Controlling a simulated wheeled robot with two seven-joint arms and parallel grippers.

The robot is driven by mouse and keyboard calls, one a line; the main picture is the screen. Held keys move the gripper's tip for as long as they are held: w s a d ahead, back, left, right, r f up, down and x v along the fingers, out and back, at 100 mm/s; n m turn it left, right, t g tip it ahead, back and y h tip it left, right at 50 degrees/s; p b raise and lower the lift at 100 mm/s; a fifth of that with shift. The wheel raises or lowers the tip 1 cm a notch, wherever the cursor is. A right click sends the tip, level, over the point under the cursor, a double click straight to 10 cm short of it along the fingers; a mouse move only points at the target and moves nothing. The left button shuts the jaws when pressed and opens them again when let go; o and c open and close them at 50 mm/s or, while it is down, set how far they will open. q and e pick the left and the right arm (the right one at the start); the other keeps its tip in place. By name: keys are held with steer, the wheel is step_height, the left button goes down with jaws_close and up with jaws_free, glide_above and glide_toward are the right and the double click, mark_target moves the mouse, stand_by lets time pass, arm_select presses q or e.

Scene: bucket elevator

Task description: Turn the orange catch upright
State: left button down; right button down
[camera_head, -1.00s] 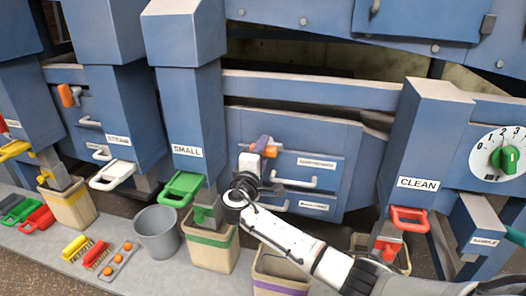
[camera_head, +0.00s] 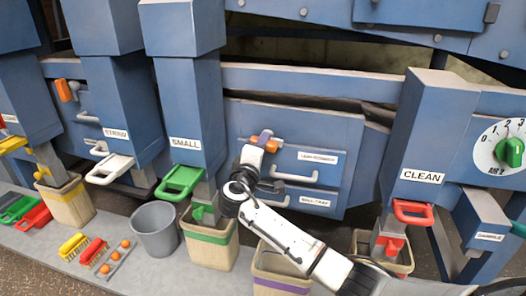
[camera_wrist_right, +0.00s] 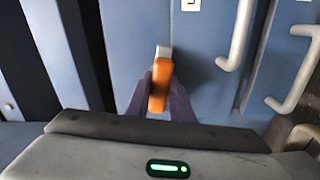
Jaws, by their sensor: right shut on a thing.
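The orange catch (camera_head: 272,147) is on the blue door in the middle of the head view. It looks to lie across, close to level, with part of it hidden by my fingers. My right gripper (camera_head: 262,137) is shut on it, with purple fingers on either side. In the right wrist view, the catch (camera_wrist_right: 159,86) sits between the two fingertips (camera_wrist_right: 160,98), its pale end pointing up in that picture. My left gripper is in neither view.
White door handles (camera_head: 293,172) are close beside the gripper, at right. Another orange catch (camera_head: 64,90) is on a door at far left. A grey bucket (camera_head: 156,232), several bins and a green slide handle (camera_head: 181,182) stand below and left.

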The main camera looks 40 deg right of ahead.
steer(key=m+b, duration=0.1)
steer(key=b, duration=0.1)
steer(key=f+m+b, duration=0.1)
steer(key=m+b, duration=0.1)
steer(key=b, duration=0.1)
steer(key=shift+m, duration=0.3)
steer(key=m+b, duration=0.4)
steer(key=b, duration=0.2)
steer(key=shift+m, duration=0.3)
steer(key=shift+r+m+b, duration=0.1)
steer(key=shift+m+b, duration=0.8)
steer(key=shift+b, duration=0.25)
steer(key=m+b, duration=0.2)
steer(key=shift+r+b, duration=0.1)
steer(key=shift+b, duration=0.3)
steer(key=shift+m+b, duration=0.4)
steer(key=shift+m, duration=0.2)
steer(key=shift+m+b, duration=0.3)
steer(key=shift+m, duration=0.1)
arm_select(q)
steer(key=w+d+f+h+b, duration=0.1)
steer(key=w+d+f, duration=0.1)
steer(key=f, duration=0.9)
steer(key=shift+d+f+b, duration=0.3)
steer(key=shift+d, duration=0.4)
arm_select(e)
steer(key=shift+r+m, duration=0.2)
steer(key=shift+m, duration=0.7)
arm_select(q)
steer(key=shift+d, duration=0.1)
